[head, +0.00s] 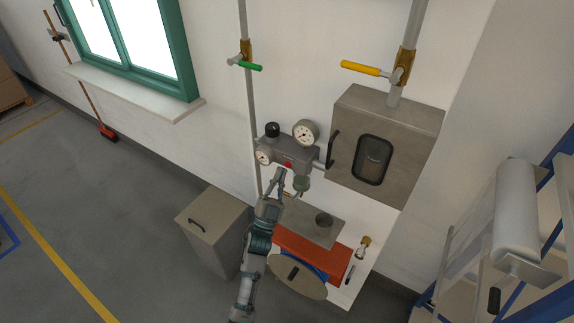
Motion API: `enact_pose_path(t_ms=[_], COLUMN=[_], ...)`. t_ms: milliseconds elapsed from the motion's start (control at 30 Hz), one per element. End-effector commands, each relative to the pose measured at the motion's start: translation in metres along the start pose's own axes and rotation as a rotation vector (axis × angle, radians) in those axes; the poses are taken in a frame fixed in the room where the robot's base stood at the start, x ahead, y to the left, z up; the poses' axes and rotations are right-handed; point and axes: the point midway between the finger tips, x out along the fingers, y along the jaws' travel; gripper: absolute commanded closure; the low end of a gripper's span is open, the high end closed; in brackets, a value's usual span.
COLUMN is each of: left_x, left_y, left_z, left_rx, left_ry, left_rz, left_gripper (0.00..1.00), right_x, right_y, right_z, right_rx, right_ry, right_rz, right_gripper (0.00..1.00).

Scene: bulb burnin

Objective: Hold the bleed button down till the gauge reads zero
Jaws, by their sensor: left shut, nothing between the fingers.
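The bleed button looks to be the small red button (288,164) on the lower front of the grey regulator block (290,152) on the wall. One round white gauge (305,132) sits on top of the block and a smaller one (264,156) at its left end. Both dials are too small to read. My left gripper (280,174) is shut and empty, with its tips just below and left of the red button. I cannot tell whether the tips touch the button or whether it is pressed. My right gripper is out of view.
A grey metal box with a dark window (384,145) hangs right of the block. A green-handled valve (246,65) and a yellow-handled valve (367,70) are above. A grey bin (214,228) and a red unit (335,262) are below. Open floor lies left.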

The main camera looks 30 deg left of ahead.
Motion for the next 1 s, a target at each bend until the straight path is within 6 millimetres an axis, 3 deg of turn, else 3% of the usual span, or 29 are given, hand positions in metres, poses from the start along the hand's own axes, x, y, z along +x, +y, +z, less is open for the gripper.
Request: enact_pose_path(t_ms=[267,700,1000], left_x=[-0.002,-0.031,-0.035], left_y=[-0.002,-0.023,-0.025], left_z=[-0.002,-0.023,-0.025], left_rx=[0.001,0.001,0.000], left_ry=[0.000,-0.001,0.000], left_rz=[0.000,0.000,0.000], left_gripper=[1.00,1.00,1.00], right_x=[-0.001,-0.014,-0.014], right_y=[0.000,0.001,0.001], right_z=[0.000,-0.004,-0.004], right_rx=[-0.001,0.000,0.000], right_ry=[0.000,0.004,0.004], right_rz=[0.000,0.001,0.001], right_gripper=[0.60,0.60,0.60])
